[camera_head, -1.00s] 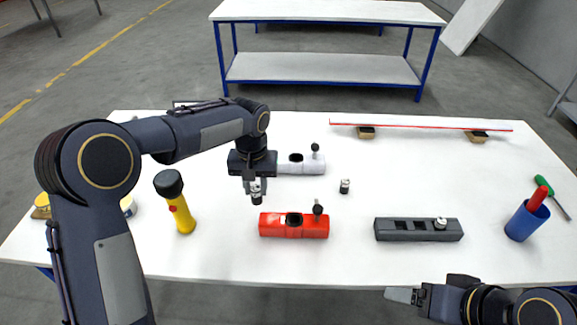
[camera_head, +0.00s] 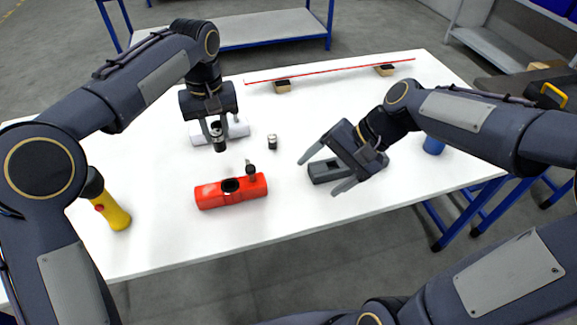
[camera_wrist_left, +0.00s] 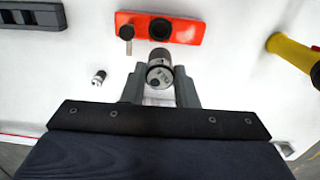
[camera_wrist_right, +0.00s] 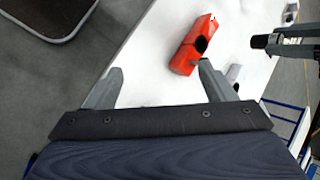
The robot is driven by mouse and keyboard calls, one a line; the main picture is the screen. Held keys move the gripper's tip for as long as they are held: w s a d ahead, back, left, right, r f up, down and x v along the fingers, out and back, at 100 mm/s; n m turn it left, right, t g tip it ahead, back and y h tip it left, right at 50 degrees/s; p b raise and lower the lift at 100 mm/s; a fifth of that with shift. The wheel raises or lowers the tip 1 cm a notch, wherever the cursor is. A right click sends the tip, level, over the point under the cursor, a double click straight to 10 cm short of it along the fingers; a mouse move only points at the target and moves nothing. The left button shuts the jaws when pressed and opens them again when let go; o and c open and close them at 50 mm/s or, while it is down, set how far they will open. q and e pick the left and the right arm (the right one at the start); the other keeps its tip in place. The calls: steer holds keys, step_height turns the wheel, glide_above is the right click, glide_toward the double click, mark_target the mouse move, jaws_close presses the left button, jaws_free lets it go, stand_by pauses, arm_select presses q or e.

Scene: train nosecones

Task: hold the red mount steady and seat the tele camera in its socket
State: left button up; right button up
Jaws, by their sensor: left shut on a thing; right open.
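The red mount (camera_head: 212,197) lies on the white table, with a round dark socket (camera_head: 231,186) in its top and a dark-headed pin at its right end. It shows in the left wrist view (camera_wrist_left: 190,32) and the right wrist view (camera_wrist_right: 183,62). My left gripper (camera_head: 218,138) is shut on the tele camera (camera_wrist_left: 160,71), a small dark and silver cylinder, held above the table behind the mount. The camera is apart from the socket. My right gripper (camera_head: 321,176) is open and empty, to the right of the mount and above the grey tray.
The grey slotted tray (camera_head: 324,174) is partly hidden by my right gripper. A second small camera (camera_head: 272,142) stands between the arms. A white mount (camera_head: 238,130) sits behind my left gripper.

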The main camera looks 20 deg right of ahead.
steer(key=w+a+f+m+g+y, duration=0.1)
steer(key=w+f+m+g+y, duration=0.15)
steer(key=w+f+m, duration=0.55)
steer(key=m+y, duration=0.2)
steer(key=y, duration=0.2)
glide_toward(252, 186)
steer(key=shift+w+d+f+t, duration=0.35)
steer(key=shift+w+d+f, duration=0.4)
steer(key=shift+d+f, duration=0.2)
steer(key=x, duration=1.2)
steer(key=shift+f, duration=0.1)
steer(key=shift+d, duration=0.1)
steer(key=c, duration=1.2)
steer(key=shift+o, duration=0.2)
arm_select(q)
steer(key=shift+f+m, duration=0.85)
steer(key=shift+f, duration=2)
steer(key=shift+f+m, duration=0.8)
steer(key=shift+f, duration=2.1)
steer(key=shift+f+m, duration=0.85)
steer(key=shift+f, duration=2)
